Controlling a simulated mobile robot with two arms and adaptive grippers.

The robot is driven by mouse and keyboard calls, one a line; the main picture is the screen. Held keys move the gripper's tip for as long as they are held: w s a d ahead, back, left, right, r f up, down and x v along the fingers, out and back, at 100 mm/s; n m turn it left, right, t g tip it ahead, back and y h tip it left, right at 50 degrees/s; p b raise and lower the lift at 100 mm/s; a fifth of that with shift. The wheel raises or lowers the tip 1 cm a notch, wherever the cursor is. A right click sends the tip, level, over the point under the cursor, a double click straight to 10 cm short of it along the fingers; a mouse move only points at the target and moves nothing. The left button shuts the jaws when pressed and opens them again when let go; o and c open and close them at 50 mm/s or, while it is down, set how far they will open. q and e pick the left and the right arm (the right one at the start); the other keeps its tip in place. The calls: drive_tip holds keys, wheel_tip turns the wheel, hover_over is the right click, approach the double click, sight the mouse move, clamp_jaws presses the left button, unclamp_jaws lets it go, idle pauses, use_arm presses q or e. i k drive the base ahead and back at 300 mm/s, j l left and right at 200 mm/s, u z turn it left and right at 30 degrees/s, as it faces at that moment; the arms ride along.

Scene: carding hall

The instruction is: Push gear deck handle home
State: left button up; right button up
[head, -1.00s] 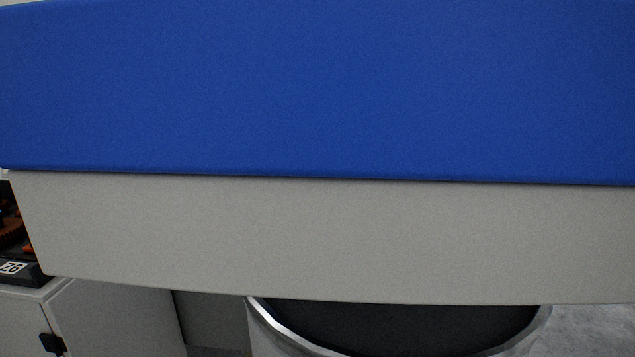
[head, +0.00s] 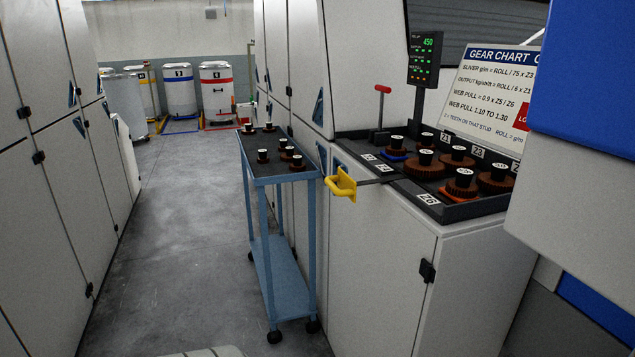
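The gear deck (head: 472,209) is a dark tray of brown gears with black knobs, set on a pale cabinet at the right of centre. A yellow handle (head: 342,186) stands out from the deck's left side on a grey bar (head: 378,181), over the cabinet's edge. A lever with a red grip (head: 382,89) stands upright at the back left of the deck. Neither of my grippers is in view.
A blue trolley (head: 283,173) with several black-knobbed pieces stands just left of the handle. The grey floor aisle (head: 190,230) is clear. Drums (head: 180,92) stand at the far end. A blue and grey machine housing (head: 580,170) juts in at right.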

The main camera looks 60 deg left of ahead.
sight(347, 185)
drive_tip(key=u, duration=1.8)
